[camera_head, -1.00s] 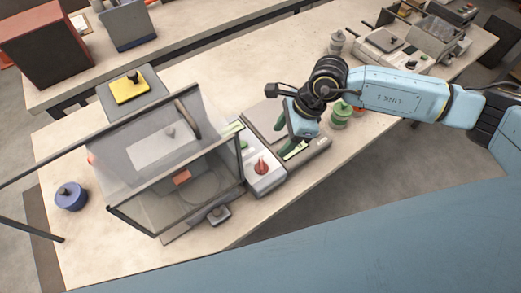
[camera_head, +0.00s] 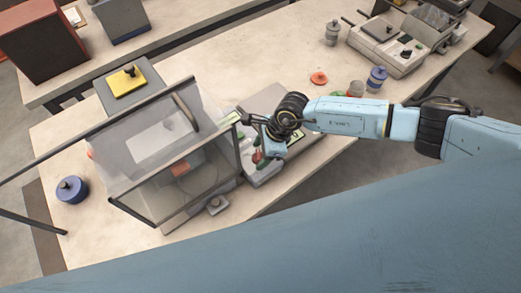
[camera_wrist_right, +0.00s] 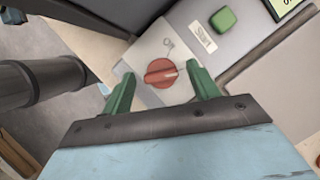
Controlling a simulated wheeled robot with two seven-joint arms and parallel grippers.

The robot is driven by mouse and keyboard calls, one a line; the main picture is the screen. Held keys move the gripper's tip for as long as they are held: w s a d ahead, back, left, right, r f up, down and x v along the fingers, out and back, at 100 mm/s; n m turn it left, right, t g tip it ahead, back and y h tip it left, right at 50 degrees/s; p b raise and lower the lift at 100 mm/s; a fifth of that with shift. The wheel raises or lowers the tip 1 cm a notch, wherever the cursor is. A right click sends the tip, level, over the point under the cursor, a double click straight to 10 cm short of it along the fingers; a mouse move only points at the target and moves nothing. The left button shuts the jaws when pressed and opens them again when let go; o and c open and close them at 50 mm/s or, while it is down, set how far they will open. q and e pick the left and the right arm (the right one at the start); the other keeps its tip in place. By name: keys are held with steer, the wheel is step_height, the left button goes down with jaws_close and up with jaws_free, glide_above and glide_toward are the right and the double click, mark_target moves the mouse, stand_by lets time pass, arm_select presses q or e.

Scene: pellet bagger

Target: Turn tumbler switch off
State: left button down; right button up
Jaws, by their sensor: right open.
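The tumbler switch is a red rotary knob with a pale pointer mark (camera_wrist_right: 160,73) on a light grey panel, seen in the right wrist view. My right gripper (camera_wrist_right: 160,92) is open, its two green fingers on either side of the red knob, apart from it in the picture. I cannot tell how far above it they are. In the head view my right gripper (camera_head: 260,155) is over the control panel beside the transparent hood, and the arm hides most of the knob. My left gripper is out of view.
A green button (camera_wrist_right: 223,19) with a "Start" label (camera_wrist_right: 202,37) sits close to the knob. The transparent hood (camera_head: 170,150) stands left of my gripper.

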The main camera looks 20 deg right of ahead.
steer(key=shift+c, duration=0.3)
steer(key=c, duration=0.9)
steer(key=shift+w+n+b, duration=0.1)
steer(key=shift+n+b, duration=0.2)
steer(key=shift+b, duration=0.35)
steer(key=shift+c, duration=0.2)
steer(key=n+g+b, duration=0.1)
steer(key=n+b, duration=0.2)
steer(key=b, duration=0.2)
steer(key=n+g+b, duration=0.1)
steer(key=n+b, duration=0.2)
steer(key=b, duration=0.3)
steer(key=n+g+h+b, duration=0.1)
steer(key=n+b, duration=0.3)
steer(key=b, duration=0.1)
steer(key=shift+w+f+g+b, duration=0.15)
steer(key=shift+w+g+b, duration=0.15)
steer(key=shift+g, duration=0.1)
steer(key=shift+a+r+n+h+b, duration=0.1)
steer(key=shift+r+n+h+b, duration=0.15)
steer(key=shift+n+b, duration=0.65)
steer(key=o, duration=1)
steer(key=shift+s, duration=0.1)
